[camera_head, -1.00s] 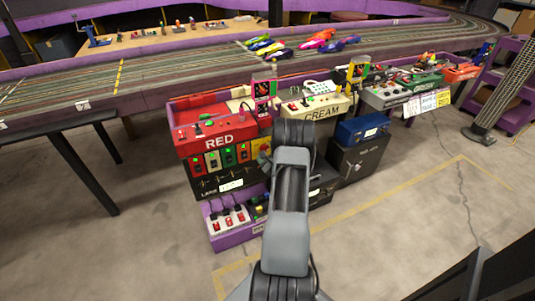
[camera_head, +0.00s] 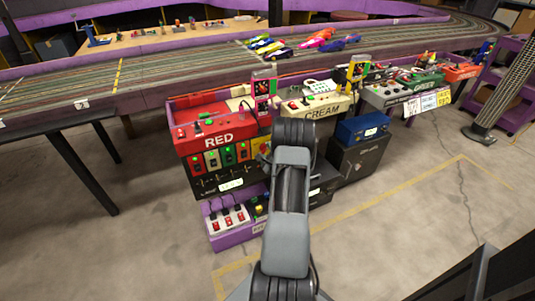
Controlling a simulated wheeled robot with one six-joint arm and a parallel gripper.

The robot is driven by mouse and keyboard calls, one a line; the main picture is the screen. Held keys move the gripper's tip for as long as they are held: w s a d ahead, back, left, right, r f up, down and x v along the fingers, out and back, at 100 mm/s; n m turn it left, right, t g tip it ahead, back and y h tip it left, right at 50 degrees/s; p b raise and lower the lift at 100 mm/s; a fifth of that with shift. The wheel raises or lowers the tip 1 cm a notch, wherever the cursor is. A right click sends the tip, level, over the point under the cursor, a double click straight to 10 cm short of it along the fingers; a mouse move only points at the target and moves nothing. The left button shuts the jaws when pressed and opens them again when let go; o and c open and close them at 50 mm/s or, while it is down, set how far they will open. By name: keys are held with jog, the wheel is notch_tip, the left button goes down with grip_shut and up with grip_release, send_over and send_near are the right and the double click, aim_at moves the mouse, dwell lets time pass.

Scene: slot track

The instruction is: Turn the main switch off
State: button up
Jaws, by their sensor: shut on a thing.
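My arm (camera_head: 287,225) reaches up the middle of the picture toward the control boxes under the track. Its fingertips are hidden behind my own arm, so I cannot see what they touch. No switch is readably marked as the main switch. The red control box (camera_head: 215,128), lettered RED, has a small green light on top and a row of coloured switch plates (camera_head: 227,156) on its front. Below it, a white strip (camera_head: 227,218) with several red switches lies in a purple tray (camera_head: 233,239). A small yellow part (camera_head: 259,210) shows beside my arm.
The cream control box (camera_head: 316,107) stands right of the red one. A blue box (camera_head: 362,129) sits on a dark cabinet (camera_head: 358,160). The slot track (camera_head: 190,65) with several cars runs above. Concrete floor (camera_head: 400,220) is open to the right.

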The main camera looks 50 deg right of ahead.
jog(key=n+b, duration=0.1)
jog(key=n, duration=0.3)
jog(key=shift+f+n+b, duration=0.1)
jog(key=shift+n+b, duration=0.2)
jog(key=shift+b, duration=0.1)
jog(key=n+b, duration=0.1)
jog(key=n, duration=0.2)
jog(key=shift+n+b, duration=0.35)
jog(key=shift+n, duration=0.05)
jog(key=n+b, duration=0.2)
jog(key=n, duration=0.2)
jog(key=shift+n+b, duration=0.85)
jog(key=shift+n, duration=0.75)
jog(key=o, duration=0.9)
jog(key=shift+o, duration=0.2)
jog(key=p+v, duration=0.3)
jog(key=v, duration=1.1)
